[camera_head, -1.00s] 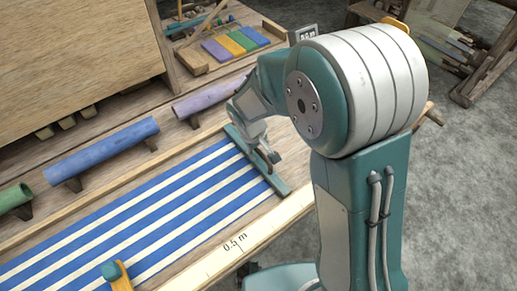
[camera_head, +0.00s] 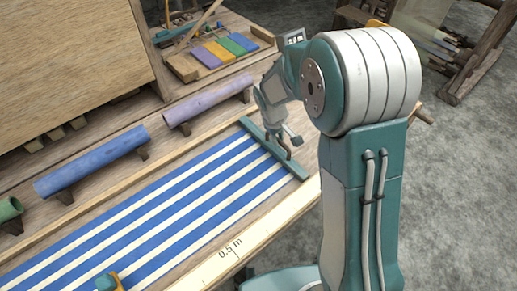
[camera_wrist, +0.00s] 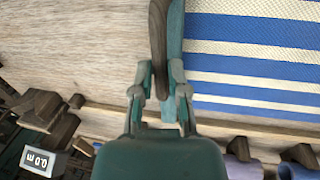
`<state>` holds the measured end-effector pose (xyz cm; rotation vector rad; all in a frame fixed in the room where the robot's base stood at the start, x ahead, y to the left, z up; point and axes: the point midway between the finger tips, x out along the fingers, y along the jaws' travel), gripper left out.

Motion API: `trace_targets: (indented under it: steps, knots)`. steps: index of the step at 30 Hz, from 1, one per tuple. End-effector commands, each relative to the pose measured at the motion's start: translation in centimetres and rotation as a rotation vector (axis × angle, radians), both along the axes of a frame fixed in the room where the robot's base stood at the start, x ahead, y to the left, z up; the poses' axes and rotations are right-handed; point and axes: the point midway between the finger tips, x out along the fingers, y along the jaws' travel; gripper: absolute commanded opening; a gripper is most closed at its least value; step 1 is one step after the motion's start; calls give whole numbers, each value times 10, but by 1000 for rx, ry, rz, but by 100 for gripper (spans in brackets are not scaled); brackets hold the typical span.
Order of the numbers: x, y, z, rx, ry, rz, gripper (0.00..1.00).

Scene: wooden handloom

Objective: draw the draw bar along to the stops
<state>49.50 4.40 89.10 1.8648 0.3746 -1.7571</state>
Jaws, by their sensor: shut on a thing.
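The draw bar (camera_head: 293,167) is a narrow teal bar across the end of the blue-and-white striped cloth (camera_head: 180,205). It shows beside the cloth in the wrist view (camera_wrist: 175,35). A dark brown curved handle (camera_wrist: 158,45) runs along the bar there. My gripper (camera_head: 283,150) is at about the middle of the bar. In the wrist view my gripper (camera_wrist: 164,92) is shut, with its fingers on either side of the handle and bar. I cannot make out the stops; my arm hides part of the table's right end.
A pale scale strip (camera_head: 262,225) marked 0.5 m runs along the near edge. Purple (camera_head: 208,100) and blue (camera_head: 90,160) rolls rest on supports behind the cloth. Bare wood lies beyond the bar.

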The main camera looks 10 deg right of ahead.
Motion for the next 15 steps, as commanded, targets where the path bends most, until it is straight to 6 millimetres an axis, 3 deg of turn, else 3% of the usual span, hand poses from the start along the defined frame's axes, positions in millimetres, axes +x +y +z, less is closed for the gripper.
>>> trace_targets:
  steps: [1,6,15]
  knots:
    - [11,-17,-1,0,-2,-8,0]
    - [44,-66,-1,0,-2,-8,0]
    - [91,-135,-2,0,0,-3,0]
